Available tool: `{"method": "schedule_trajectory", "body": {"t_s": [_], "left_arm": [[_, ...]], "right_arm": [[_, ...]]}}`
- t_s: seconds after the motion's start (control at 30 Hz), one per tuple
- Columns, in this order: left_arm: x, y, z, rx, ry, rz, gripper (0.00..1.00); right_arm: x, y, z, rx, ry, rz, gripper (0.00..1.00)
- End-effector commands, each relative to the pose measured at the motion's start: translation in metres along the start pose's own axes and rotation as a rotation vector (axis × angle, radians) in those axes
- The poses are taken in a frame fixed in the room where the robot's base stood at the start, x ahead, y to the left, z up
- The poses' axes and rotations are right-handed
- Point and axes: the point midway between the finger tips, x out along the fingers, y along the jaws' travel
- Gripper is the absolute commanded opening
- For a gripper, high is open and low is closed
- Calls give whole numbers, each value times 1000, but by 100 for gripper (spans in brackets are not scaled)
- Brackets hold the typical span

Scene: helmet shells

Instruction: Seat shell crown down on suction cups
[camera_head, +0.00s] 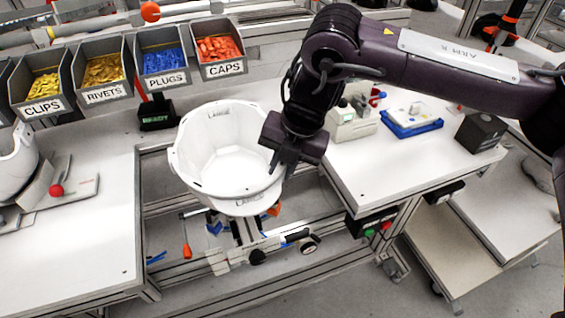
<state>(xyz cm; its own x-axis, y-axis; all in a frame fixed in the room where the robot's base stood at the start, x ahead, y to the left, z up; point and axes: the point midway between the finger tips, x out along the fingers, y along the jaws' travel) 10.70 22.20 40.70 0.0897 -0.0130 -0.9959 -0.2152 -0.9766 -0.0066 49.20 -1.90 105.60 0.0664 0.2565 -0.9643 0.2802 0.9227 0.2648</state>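A white helmet shell (207,172) is crown down with its open side up, in the gap between two white tables. My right gripper (282,166) comes in from the right and is at the shell's right rim. Its fingers appear to straddle the rim and look shut on it. Below the shell is a fixture (255,252) with blue, orange and black parts on a metal frame. The suction cups are hidden under the shell, so I cannot tell whether the crown touches them. My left gripper is not in view.
Grey bins of clips (45,86), rivets (103,72), plugs (163,62) and caps (217,52) line the back. Another white shell (17,152) stands at the left edge. The right table (375,172) carries small devices and a blue tray (411,122). The left table's front is clear.

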Motion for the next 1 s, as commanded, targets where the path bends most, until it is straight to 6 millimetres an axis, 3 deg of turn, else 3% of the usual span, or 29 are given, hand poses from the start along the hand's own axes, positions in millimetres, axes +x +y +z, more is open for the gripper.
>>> {"method": "schedule_trajectory", "body": {"t_s": [0.27, 0.77, 1.0], "left_arm": [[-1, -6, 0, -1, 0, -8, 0], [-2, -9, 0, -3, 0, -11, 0], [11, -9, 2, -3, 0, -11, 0]], "right_arm": [[6, 6, 9, 3, 1, 3, 0], [30, 27, 47, 4, 0, 2, 0], [54, 21, 50, 2, 1, 3, 0]]}}
